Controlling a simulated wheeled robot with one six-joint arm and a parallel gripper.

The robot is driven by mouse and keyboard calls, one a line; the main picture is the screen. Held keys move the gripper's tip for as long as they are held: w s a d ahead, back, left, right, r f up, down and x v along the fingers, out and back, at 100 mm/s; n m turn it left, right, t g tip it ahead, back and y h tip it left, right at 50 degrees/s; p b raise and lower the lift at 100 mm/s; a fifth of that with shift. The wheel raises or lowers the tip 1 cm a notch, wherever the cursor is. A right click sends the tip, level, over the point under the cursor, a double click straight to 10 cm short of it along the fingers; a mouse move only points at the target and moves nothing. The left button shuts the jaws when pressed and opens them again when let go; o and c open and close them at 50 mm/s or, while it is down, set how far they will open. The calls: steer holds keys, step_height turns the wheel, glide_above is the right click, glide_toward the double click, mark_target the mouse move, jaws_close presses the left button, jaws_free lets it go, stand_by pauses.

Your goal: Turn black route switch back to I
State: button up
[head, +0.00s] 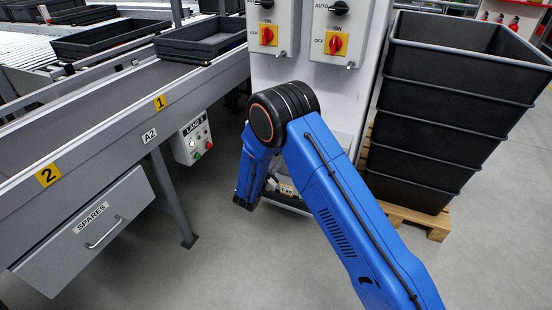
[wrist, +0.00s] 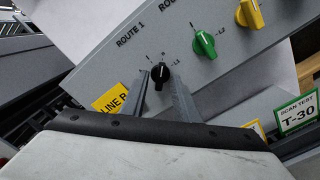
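The black route switch (wrist: 160,73) is a small knob under the ROUTE 1 label on a grey sloping panel (wrist: 105,62) in the wrist view. Small position marks stand around its upper side, too small to read surely; I cannot tell where its pointer stands. My gripper (wrist: 160,82) has one finger at the left and one at the right of the knob, with space between them. I cannot tell whether either finger touches it. In the head view, my blue arm hides the gripper and no route switch shows.
A green knob (wrist: 204,45) and a yellow knob (wrist: 249,14) sit right of the black one. The head view shows a conveyor (head: 85,110) at left, switch boxes (head: 338,25) and stacked black crates (head: 450,105) at right.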

steer(key=shift+w+d, duration=0.1)
steer(key=shift+w, duration=0.05)
jaws_close()
steer(key=shift+n, duration=0.4)
steer(key=n, duration=0.7)
steer(key=shift+f+n, duration=0.1)
steer(key=shift+n, duration=0.3)
stand_by(0.5)
jaws_free()
